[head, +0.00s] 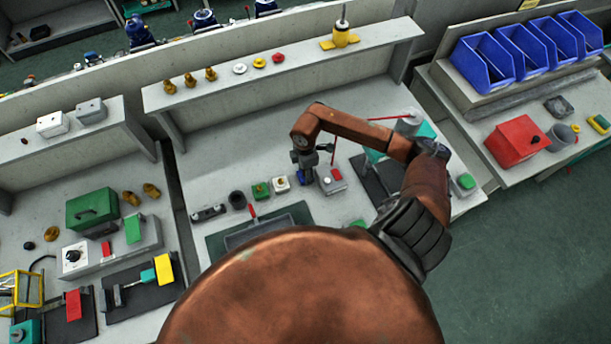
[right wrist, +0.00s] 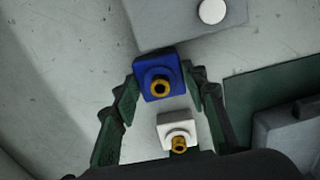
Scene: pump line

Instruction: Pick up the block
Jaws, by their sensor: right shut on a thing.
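A blue block (right wrist: 158,84) with a brass fitting is between the fingers of my right gripper (right wrist: 162,76), which is shut on it. In the head view the blue block (head: 305,180) shows below the right gripper (head: 304,166), over the grey bench. I cannot tell whether it touches the bench. A white block (right wrist: 176,128) with a brass fitting stands close by; it also shows in the head view (head: 281,184). A green block (head: 261,190) stands left of the white one. My left gripper is not in view.
A grey box (head: 330,181) with a white button is just right of the blue block. A dark cup (head: 237,200) stands left of the green block. A grey tray on a green mat (head: 222,243) lies nearer. A shelf (head: 220,90) with brass parts runs behind.

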